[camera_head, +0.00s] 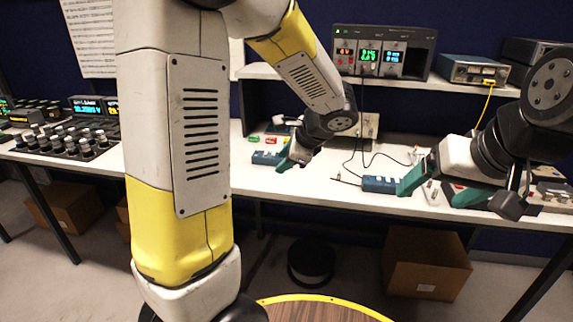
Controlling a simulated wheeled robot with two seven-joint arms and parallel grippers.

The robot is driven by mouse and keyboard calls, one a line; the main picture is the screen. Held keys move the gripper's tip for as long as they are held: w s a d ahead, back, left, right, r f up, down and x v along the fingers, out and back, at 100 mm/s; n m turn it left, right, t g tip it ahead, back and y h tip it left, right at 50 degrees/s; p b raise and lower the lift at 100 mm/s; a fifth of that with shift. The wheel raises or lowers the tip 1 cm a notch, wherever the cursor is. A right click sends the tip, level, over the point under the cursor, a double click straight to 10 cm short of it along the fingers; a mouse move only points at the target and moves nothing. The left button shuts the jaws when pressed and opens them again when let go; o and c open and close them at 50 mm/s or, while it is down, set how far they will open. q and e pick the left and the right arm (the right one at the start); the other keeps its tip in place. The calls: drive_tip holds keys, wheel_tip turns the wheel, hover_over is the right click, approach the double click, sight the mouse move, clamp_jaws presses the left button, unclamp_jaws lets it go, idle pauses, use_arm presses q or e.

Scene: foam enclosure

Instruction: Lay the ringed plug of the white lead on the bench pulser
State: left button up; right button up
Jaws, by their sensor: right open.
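My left gripper (289,160) has teal fingertips and hangs low over the bench, beside a small blue box (264,158); whether its jaws are apart is hard to see. My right gripper (437,188) is open, with its teal fingers apart low over the bench, right of a second small blue box (379,184) with pale knobs. I cannot tell which box is the bench pulser. Small pale items lie around the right gripper, too small to tell if one is the ringed plug. The white lead cannot be made out.
The white bench (330,165) carries dark thin leads (362,150) in the middle. A shelf above holds a power supply (383,52) and a teal instrument (472,70) with a yellow cable. Many knobs stand at left. A cardboard box (425,262) is below.

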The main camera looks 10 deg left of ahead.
use_arm(q)
drive_tip(key=s+d+r+n+h, duration=0.1)
drive_tip(key=s+r+n+h, duration=0.3)
drive_tip(key=s+n, duration=0.3)
drive_tip(key=s+d+r+n+t+h, duration=0.1)
drive_tip(key=s+r+n+h, duration=0.3)
drive_tip(key=s+n, duration=0.4)
drive_tip(key=s, duration=0.5)
drive_tip(key=shift+r+n+h, duration=0.3)
drive_tip(key=shift+r, duration=0.1)
